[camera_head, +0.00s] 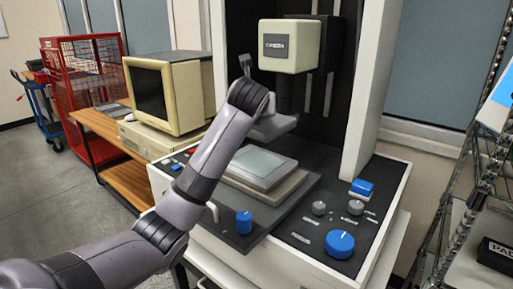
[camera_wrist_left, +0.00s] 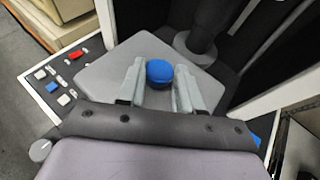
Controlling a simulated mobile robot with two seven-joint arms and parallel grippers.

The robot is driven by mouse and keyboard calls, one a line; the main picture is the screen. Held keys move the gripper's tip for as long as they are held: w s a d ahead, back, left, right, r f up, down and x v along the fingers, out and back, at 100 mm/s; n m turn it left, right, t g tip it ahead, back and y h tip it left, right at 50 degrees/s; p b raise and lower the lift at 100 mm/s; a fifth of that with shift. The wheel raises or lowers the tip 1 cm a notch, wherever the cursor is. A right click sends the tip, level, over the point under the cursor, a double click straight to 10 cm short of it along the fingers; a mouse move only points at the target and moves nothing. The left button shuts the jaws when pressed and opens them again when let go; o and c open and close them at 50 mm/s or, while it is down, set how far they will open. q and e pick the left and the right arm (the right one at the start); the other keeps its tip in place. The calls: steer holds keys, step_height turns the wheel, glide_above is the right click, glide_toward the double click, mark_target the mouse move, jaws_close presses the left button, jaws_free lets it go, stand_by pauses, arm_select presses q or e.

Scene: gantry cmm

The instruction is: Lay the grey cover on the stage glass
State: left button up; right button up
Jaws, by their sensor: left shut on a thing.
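The grey cover is a flat square plate with a round blue knob on top. In the left wrist view the cover (camera_wrist_left: 105,80) spans the middle, its knob between the two fingers of my left gripper (camera_wrist_left: 160,72). The gripper is shut on the knob. In the head view the cover (camera_head: 284,123) shows edge-on, in the air above the stage glass (camera_head: 259,161) and apart from it. The stage glass is a pale green pane on a stepped grey stage. My wrist partly hides the cover there. My right gripper is in neither view.
The cream measuring head (camera_head: 289,46) hangs just above the cover, with a dark lens barrel beneath it. A white column (camera_head: 371,90) stands right of the stage. Blue knobs (camera_head: 341,244) sit on the front panel. A monitor (camera_head: 165,95) stands at left.

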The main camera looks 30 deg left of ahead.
arm_select(q)
step_height(320, 180, down, 11)
steer(key=shift+r, duration=0.1)
stand_by(0.3)
steer(key=o, duration=1.1)
steer(key=shift+s+d+r, duration=0.2)
steer(key=shift+s+r, duration=0.1)
steer(key=shift+s, duration=0.1)
steer(key=v, duration=1.1)
steer(key=shift+d+f, duration=0.1)
